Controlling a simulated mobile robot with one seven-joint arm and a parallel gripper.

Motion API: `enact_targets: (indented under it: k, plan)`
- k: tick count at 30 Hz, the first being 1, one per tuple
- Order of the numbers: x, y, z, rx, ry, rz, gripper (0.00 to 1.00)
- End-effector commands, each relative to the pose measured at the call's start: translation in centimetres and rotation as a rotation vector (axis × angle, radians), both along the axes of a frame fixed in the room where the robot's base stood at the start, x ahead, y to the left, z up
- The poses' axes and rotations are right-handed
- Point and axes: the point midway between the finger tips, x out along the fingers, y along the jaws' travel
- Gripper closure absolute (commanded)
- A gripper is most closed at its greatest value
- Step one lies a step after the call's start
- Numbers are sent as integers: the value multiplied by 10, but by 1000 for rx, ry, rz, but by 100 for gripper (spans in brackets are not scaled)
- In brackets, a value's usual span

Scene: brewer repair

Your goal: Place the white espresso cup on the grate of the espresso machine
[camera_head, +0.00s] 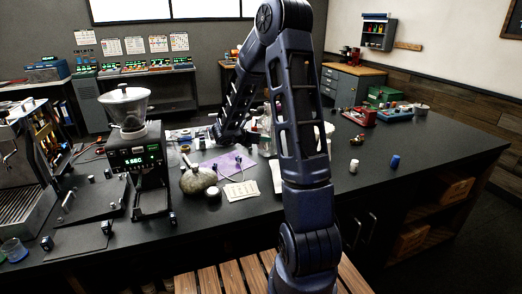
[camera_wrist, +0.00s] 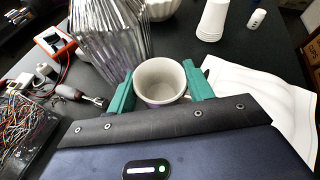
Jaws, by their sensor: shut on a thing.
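The white espresso cup (camera_wrist: 160,97) is in the wrist view, upright with its open mouth toward the camera; its inside looks empty. My gripper (camera_wrist: 160,80) has its two green fingers on either side of the cup, shut on it. I cannot tell whether the cup touches the counter. In the head view my arm hides the gripper and cup. The espresso machine (camera_head: 22,175) stands at the far left of the counter in the head view, its side panels open or off and cut by the picture edge.
A grinder (camera_head: 135,160) stands right of the machine on the dark counter (camera_head: 245,218). In the wrist view, a ribbed metallic object (camera_wrist: 112,38), a screwdriver (camera_wrist: 72,94) and white cloth (camera_wrist: 275,95) surround the cup.

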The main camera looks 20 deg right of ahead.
Motion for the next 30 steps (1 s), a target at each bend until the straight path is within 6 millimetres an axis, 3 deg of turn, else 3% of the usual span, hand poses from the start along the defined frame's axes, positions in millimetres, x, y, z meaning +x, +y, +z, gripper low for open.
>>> enact_targets:
  k: [3,12,19,30]
  plan:
    - [0,0,31,0,-7,0,77]
    - [0,0,87,-1,-4,0,77]
    - [0,0,107,-1,-1,0,77]
    - [0,0,110,0,0,-1,77]
